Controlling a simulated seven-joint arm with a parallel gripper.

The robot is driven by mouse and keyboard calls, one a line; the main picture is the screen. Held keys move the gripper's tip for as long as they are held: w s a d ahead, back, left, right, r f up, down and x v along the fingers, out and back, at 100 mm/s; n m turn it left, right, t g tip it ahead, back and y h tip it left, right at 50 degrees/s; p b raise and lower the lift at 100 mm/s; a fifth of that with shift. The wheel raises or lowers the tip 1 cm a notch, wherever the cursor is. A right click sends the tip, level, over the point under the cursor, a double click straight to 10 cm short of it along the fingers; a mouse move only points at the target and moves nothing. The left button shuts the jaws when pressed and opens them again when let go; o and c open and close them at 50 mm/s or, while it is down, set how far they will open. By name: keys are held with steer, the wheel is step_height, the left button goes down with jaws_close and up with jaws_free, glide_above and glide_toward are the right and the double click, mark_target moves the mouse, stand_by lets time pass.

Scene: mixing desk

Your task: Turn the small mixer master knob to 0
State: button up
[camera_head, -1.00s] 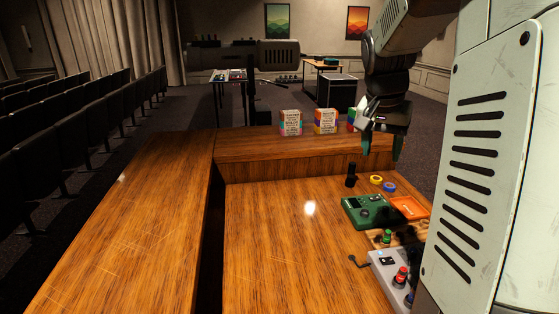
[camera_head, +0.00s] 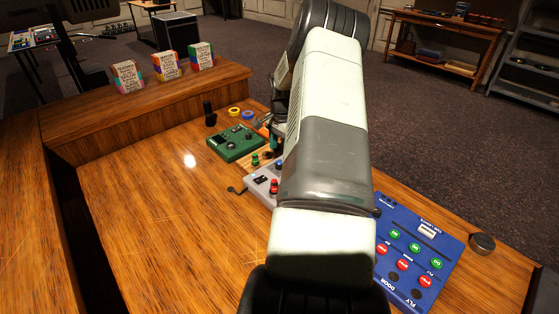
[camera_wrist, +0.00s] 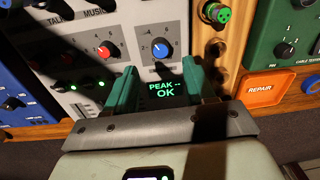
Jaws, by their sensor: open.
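The small mixer (camera_head: 262,181) is a light grey panel, partly covered by my arm in the head view. In the wrist view its face (camera_wrist: 135,30) carries a red knob (camera_wrist: 108,50) and a blue knob (camera_wrist: 160,48). The "MASTER" label is not readable, so I cannot tell for sure which knob is the master; the blue knob's exact setting is unclear. My gripper (camera_wrist: 163,72) is open, its green fingers spread left and right just below the blue knob in the picture. The knob is not between the pads. In the head view the gripper is mostly hidden by my arm.
A lit "PEAK -- OK" display (camera_wrist: 163,90) shows between my fingers. A green tester box (camera_head: 236,142) and an orange "REPAIR" tray (camera_wrist: 262,92) lie close by. A blue button panel (camera_head: 415,250) is on the right. The wooden desk's left side is clear.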

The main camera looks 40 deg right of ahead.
step_height(320, 180, down, 6)
steer(key=shift+w+f, duration=0.15)
stand_by(0.3)
jaws_close()
